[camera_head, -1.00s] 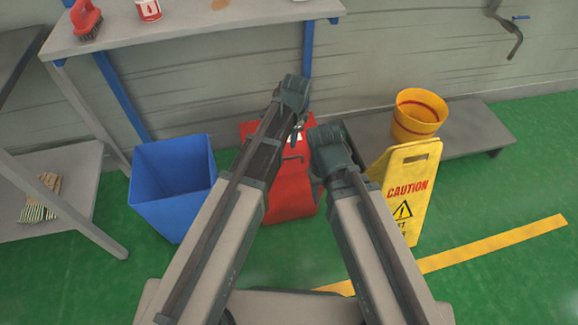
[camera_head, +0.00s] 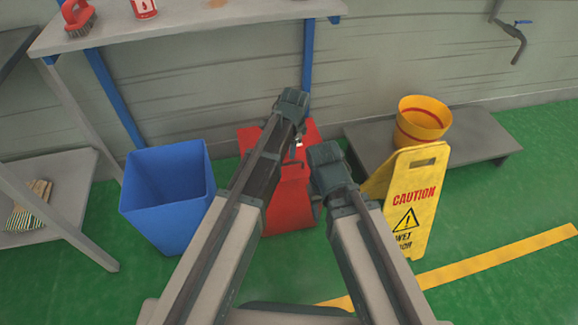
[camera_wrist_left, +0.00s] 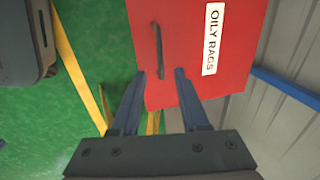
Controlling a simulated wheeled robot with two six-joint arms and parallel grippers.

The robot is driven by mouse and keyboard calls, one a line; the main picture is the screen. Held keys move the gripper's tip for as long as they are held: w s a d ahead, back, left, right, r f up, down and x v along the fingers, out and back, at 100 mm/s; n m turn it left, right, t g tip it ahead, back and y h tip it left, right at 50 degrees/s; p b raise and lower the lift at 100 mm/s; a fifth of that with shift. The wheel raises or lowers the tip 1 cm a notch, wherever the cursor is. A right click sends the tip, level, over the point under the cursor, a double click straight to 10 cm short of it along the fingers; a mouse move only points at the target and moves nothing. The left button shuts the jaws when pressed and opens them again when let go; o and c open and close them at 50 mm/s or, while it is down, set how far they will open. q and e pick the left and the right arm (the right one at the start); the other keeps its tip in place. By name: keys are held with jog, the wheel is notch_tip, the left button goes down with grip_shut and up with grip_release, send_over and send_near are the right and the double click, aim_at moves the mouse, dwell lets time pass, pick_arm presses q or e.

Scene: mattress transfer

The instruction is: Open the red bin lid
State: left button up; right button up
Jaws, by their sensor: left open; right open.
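The red bin (camera_head: 285,210) stands on the green floor in the middle of the head view, partly hidden behind my arms. In the left wrist view its red face (camera_wrist_left: 225,80) carries a white "OILY RAGS" label (camera_wrist_left: 211,38) and a dark bar handle (camera_wrist_left: 158,45). The lid looks shut. My left gripper (camera_wrist_left: 159,73) is open, with its fingertips at the near end of the handle, one to each side; contact cannot be told. In the head view it is over the bin's top (camera_head: 298,140). My right gripper (camera_head: 317,205) is low at the bin's right side, its fingers mostly hidden.
A blue open bin (camera_head: 167,200) stands close on the left. A yellow caution sign (camera_head: 412,205) stands on the right, before a low grey bench (camera_head: 475,135) with a yellow bucket (camera_head: 421,122). A grey shelf (camera_head: 200,25) is above and behind.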

aim_at(289, 164)
pick_arm(q)
jog(key=f+b, duration=0.2)
jog(key=w+f+b, duration=0.1)
jog(key=f+b, duration=0.1)
jog(key=f, duration=0.1)
jog(key=f+b, duration=0.3)
jog(key=shift+w+a+f, duration=0.1)
jog(key=shift+w+a, duration=0.15)
grip_shut()
dwell(1.1)
